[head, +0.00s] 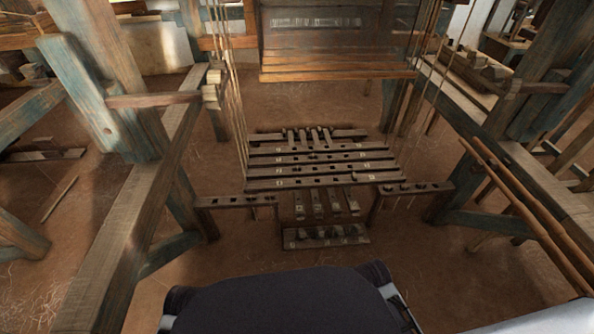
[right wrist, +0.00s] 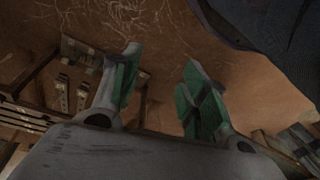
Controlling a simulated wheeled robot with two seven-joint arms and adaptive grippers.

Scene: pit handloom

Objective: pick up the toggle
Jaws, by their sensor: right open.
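Small dark pegs stand on a short wooden rail (head: 413,189) at the right of the loom's slatted bars in the head view. Similar small pieces sit on a left rail (head: 235,201) and on a low board (head: 326,238) in front. I cannot tell which of these pieces is the toggle. My right gripper (right wrist: 162,68) is open in the right wrist view, with green pads and only bare brown floor between its fingers. It holds nothing. My left gripper is not in view.
Holed wooden bars (head: 320,167) lie across the loom's middle. A long beam (head: 130,245) runs along the left and another beam (head: 540,175) along the right. Two slanted poles (head: 525,212) lean at the right. Brown floor (head: 230,255) is clear in front of the left rail.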

